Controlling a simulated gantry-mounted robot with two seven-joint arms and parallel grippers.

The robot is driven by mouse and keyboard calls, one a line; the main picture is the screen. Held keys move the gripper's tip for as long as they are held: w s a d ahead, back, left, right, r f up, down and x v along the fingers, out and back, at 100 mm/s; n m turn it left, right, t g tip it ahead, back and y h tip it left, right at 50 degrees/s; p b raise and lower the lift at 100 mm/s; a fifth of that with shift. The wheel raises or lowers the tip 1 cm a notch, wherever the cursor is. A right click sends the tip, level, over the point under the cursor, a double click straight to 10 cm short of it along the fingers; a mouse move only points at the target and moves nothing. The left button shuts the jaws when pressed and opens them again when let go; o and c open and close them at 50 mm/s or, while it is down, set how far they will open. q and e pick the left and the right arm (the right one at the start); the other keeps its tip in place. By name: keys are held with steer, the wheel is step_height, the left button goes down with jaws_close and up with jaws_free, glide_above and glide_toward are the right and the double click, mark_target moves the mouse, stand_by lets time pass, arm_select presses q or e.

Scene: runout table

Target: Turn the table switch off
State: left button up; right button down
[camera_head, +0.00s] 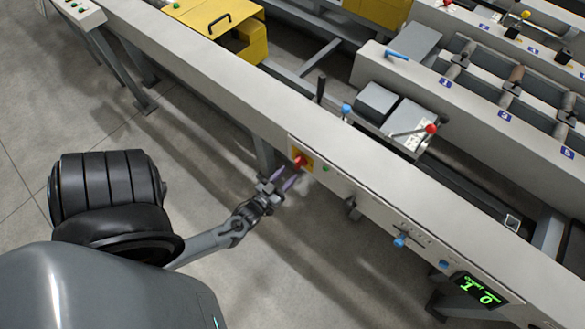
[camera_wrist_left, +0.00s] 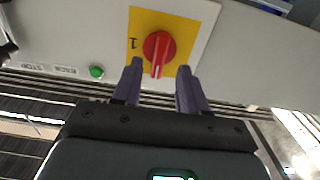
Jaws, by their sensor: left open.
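The table switch (camera_head: 299,161) is a red rotary knob on a yellow plate, set in the front face of the grey runout table (camera_head: 240,104). In the left wrist view the red knob (camera_wrist_left: 158,50) shows close up, its grip bar pointing down in the picture, with a "1" on the yellow plate (camera_wrist_left: 178,22) to its left. My left gripper (camera_head: 283,181) is open, its purple fingertips just short of the switch. In the left wrist view the fingers (camera_wrist_left: 156,88) stand apart, one to each side below the knob, with nothing between them. My right gripper is not in view.
A green button (camera_wrist_left: 96,72) sits beside the switch plate. Blue handles (camera_head: 400,240) and a green-lit display (camera_head: 481,290) are further along the front face. A lever with a red ball (camera_head: 431,128) stands behind the table edge. Open floor (camera_head: 200,130) lies in front.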

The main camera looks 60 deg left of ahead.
arm_select(q)
steer(key=v, duration=0.5)
steer(key=shift+s+d, duration=0.15)
steer(key=shift+s, duration=0.2)
